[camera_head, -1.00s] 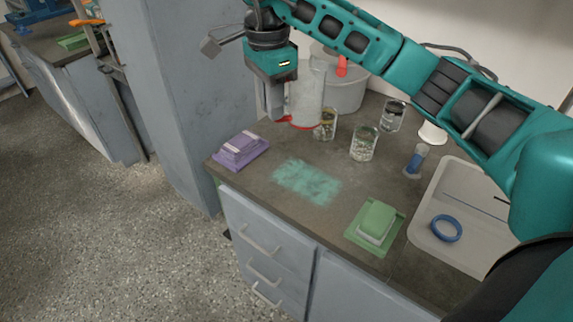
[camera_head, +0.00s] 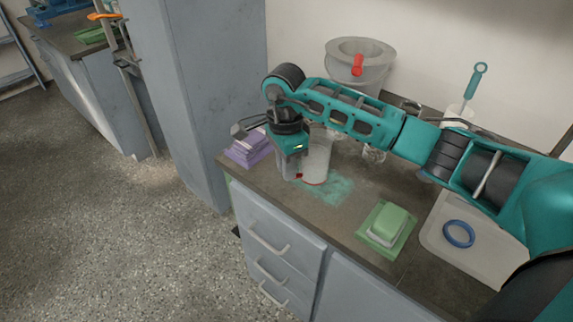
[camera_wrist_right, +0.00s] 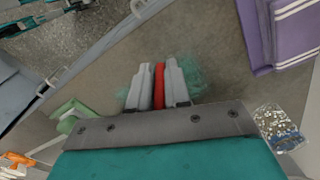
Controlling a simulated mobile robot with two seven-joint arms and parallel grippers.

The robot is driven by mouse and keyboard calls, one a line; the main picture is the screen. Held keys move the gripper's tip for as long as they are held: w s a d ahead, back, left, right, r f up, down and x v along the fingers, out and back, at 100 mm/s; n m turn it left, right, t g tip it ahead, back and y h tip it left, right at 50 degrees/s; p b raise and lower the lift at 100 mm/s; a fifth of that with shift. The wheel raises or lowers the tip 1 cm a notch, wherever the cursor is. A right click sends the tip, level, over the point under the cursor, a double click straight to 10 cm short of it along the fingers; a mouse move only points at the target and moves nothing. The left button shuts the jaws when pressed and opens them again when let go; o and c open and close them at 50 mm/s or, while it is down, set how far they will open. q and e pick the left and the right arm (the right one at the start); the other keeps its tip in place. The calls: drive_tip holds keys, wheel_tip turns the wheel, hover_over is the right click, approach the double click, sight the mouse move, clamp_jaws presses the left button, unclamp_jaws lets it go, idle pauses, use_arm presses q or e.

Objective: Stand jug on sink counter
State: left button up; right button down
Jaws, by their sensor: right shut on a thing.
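The jug (camera_head: 317,162) is a translucent, pale cylinder with red at its lower edge. My right gripper (camera_head: 290,172) is beside the jug's left side, pointing down. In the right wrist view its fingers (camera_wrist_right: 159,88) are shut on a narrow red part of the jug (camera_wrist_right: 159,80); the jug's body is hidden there. My left gripper is out of view.
A purple stack (camera_head: 248,149) lies left of the jug. A grey bucket with a red tap (camera_head: 340,75) stands behind. Glass beakers are partly hidden by my arm.

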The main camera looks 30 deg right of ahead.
drive_tip(key=shift+f, duration=0.1)
drive_tip(key=shift+f, duration=0.15)
drive_tip(key=c, duration=1.1)
unclamp_jaws()
